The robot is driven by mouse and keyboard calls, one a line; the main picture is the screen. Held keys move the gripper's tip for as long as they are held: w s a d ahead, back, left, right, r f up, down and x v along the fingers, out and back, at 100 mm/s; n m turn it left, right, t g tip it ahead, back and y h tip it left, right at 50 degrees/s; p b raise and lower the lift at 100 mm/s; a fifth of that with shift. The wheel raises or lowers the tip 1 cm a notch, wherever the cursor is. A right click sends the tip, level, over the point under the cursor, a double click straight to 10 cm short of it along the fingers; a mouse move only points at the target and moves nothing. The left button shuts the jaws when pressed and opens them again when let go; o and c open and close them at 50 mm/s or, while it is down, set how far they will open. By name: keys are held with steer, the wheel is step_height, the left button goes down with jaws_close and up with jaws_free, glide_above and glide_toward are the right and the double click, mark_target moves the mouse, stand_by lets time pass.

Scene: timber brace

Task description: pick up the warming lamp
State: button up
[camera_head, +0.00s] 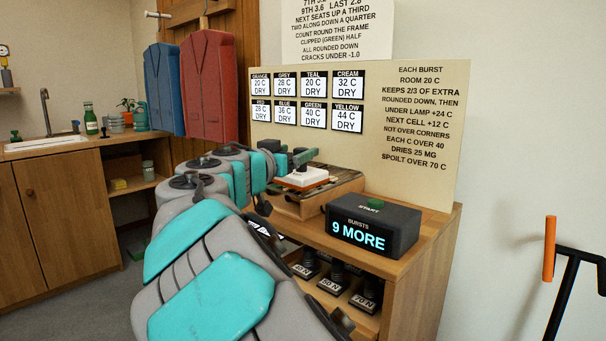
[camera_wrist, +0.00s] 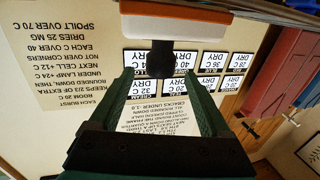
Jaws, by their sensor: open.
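The warming lamp (camera_head: 302,179) appears to be the white block with an orange band on the wooden box. In the wrist view, which is upside down, its white and orange body (camera_wrist: 180,22) fills the top, with a dark stub (camera_wrist: 159,60) projecting from it. My gripper (camera_head: 303,157) is just above the lamp, with dark green fingers. In the wrist view my gripper (camera_wrist: 160,78) is open, its fingers spread either side of the stub's line. I cannot tell whether they touch it. My arm hides part of the box.
The wooden box (camera_head: 345,187) stands on a wooden cabinet (camera_head: 440,235) before a board of printed cards (camera_head: 420,180). A dark console (camera_head: 373,225) reading "9 MORE" sits at right. Black weights (camera_head: 367,296) stand on the shelf below. Red (camera_head: 207,90) and blue (camera_head: 164,90) garment-like panels hang behind.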

mark_target(305, 148)
steer(key=shift+p+x, duration=0.45)
steer(key=shift+x, duration=2.7)
jaws_close()
